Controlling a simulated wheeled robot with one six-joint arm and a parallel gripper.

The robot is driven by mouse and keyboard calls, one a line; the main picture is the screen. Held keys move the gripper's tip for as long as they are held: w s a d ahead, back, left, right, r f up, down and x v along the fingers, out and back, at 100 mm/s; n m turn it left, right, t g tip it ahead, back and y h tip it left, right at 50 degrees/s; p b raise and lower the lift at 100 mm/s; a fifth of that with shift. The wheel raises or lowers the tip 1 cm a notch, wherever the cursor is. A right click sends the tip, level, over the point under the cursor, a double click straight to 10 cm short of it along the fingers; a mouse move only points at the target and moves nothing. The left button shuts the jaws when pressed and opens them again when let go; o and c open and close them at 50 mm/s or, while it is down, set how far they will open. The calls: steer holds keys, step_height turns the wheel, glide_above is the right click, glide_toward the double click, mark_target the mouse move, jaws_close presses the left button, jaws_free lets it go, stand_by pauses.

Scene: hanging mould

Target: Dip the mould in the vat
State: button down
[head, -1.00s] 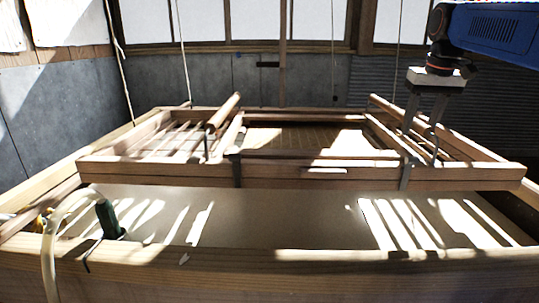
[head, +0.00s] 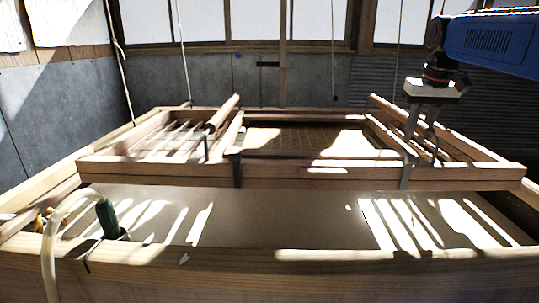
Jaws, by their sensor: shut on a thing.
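The mould is a pale wooden frame (head: 325,153) with a brown screen (head: 290,139) inside it, lying level in the middle of the head view. The vat (head: 190,275) is a large wooden box below and around it, holding a greyish-beige liquid (head: 270,220). My gripper (head: 410,148) comes down from the upper right to the mould's right side. Its fingers are shut on the mould there; the exact grip is partly hidden among the rails. The mould's underside and its contact with the liquid are hidden behind the front beam (head: 290,177).
Ropes (head: 181,50) hang from above behind the mould. A pale hose (head: 50,240) and a dark green fitting (head: 109,219) are at the vat's front left. Slatted racks (head: 165,143) lie beside the mould. Grey walls and windows stand behind.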

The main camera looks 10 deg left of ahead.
step_height(320, 180, down, 22)
steer(key=t, duration=0.1)
steer(key=shift+r, duration=0.15)
stand_by(1.1)
stand_by(0.4)
steer(key=shift+g, duration=0.4)
step_height(320, 180, up, 20)
steer(key=shift+f, duration=0.15)
steer(key=c, duration=2)
jaws_free()
jaws_close()
